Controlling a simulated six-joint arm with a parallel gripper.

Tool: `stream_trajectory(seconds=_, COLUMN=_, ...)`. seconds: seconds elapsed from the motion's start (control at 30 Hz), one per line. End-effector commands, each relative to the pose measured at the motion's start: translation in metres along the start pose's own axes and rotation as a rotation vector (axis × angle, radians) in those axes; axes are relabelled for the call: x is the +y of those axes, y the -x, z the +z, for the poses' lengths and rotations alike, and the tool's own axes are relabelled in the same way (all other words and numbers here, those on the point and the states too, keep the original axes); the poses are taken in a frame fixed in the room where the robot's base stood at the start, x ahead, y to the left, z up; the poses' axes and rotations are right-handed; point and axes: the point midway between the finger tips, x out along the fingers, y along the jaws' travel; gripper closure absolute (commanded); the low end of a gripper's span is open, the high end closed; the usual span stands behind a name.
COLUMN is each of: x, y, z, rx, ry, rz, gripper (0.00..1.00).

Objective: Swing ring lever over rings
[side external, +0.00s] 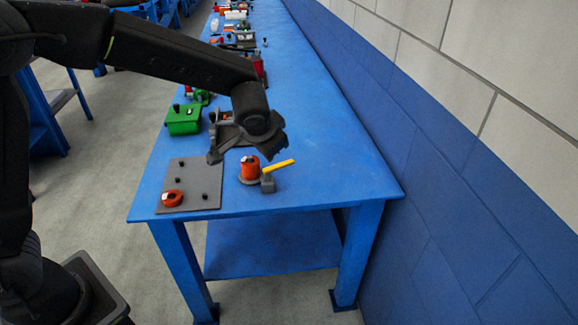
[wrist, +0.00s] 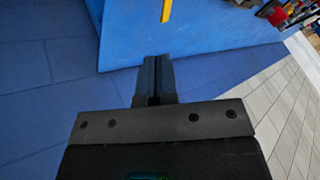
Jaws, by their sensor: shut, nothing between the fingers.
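The ring lever has a yellow handle (side external: 278,166) on a small grey block (side external: 268,184). The handle sticks out to the right and slightly up, pointing away from the rings. The orange-red rings (side external: 249,170) are stacked on a round base just left of the block. In the wrist view the yellow handle (wrist: 166,10) is cut off by the top edge. My gripper (side external: 213,158) is above the table, up and left of the rings, apart from them and the lever. Its two fingers (wrist: 154,62) are together and empty in the wrist view.
A dark plate (side external: 206,174) with small pegs and one orange-red ring (side external: 172,198) lies left of the rings. A green box (side external: 183,120) and several objects stand farther back. The blue table (side external: 335,165) is clear to the right, towards the wall.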

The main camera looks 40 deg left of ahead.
Motion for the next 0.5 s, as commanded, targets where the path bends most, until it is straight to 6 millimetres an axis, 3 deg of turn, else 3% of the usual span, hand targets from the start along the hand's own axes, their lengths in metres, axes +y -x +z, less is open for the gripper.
stream_trajectory(seconds=0.03, x=0.011, y=-0.016, z=-0.005, rx=0.003, ry=-0.021, rz=-0.005, gripper=1.00)
stream_trajectory(seconds=0.2, x=0.037, y=-0.051, z=-0.018, rx=0.026, ry=-0.065, rz=-0.020, gripper=1.00)
stream_trajectory(seconds=0.5, x=0.052, y=-0.072, z=-0.023, rx=0.042, ry=-0.090, rz=-0.026, gripper=1.00)
